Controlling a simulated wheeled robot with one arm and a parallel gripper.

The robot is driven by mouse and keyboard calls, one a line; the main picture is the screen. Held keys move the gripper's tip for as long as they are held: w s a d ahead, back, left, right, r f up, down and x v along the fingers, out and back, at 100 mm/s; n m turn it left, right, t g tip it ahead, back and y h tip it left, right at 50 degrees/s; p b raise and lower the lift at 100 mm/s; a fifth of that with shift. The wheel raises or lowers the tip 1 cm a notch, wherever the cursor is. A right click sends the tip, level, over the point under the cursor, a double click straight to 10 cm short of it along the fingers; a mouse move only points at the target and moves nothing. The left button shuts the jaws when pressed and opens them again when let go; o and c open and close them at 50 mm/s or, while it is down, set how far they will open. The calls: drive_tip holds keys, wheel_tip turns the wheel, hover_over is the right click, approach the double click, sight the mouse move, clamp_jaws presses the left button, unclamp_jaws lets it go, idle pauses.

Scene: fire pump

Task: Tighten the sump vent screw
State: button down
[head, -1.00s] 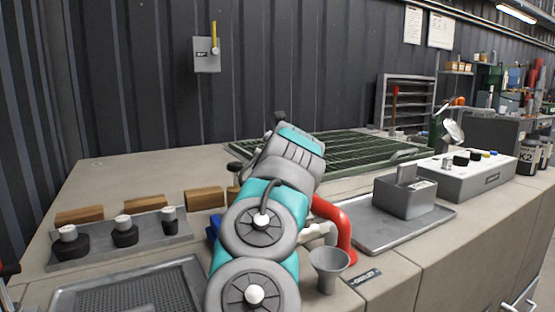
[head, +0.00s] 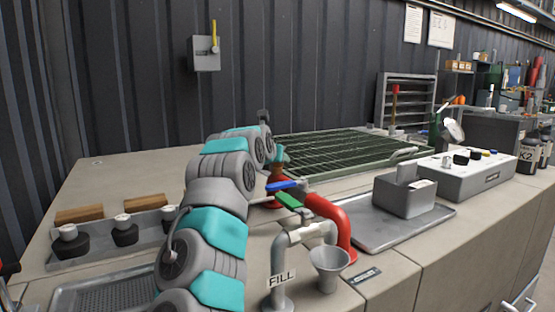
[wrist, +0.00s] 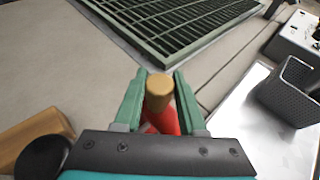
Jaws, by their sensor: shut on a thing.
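In the wrist view a brass-coloured round screw head (wrist: 159,90) stands between the two green fingers of my gripper (wrist: 160,76), which is shut on it. A red part (wrist: 165,118) shows just below the head. I take this for the sump vent screw; no label on it is readable. My gripper is mostly hidden there behind my wrist, and the screw cannot be made out clearly.
A green lever (head: 288,201), a red bent pipe (head: 335,225), a FILL pipe (head: 279,275) and a grey funnel (head: 328,266) stand close right of my arm. A green grate (head: 350,150) lies behind. Black knobs (head: 125,234) and wooden blocks (head: 80,214) are left. A grey tray (head: 385,235) is right.

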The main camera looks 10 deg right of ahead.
drive_tip(key=shift+m+g+h, duration=0.4)
drive_tip(key=shift+m+h, duration=0.4)
drive_tip(key=shift+h, duration=0.1)
drive_tip(key=shift+c, duration=2.4)
unclamp_jaws()
drive_tip(key=v, duration=0.7)
drive_tip(key=shift+s+a+r+b, duration=0.2)
drive_tip(key=shift+s+a+b, duration=0.05)
drive_tip(key=shift+s+b, duration=0.1)
